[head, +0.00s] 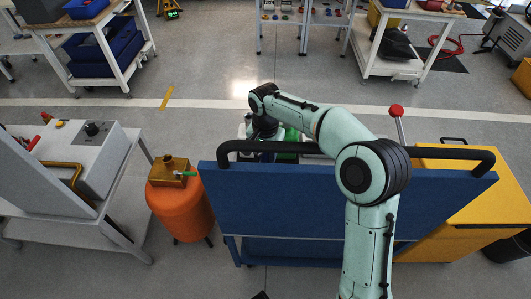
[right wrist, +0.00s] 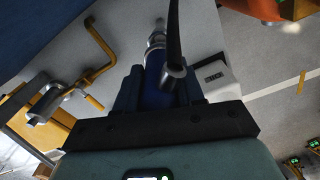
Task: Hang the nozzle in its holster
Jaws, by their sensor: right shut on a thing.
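My right arm reaches over the blue cart, and its gripper (head: 262,137) is low behind the cart's black handle, partly hidden. In the right wrist view the gripper (right wrist: 160,90) is shut on the nozzle (right wrist: 156,68), which has a blue body and a silver tip. A dark hose-like piece (right wrist: 175,35) crosses in front of the nozzle. I cannot make out the holster for certain in either view. My left gripper is not in view.
The blue cart (head: 280,210) stands below my arm, with a yellow cabinet (head: 460,205) to its right.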

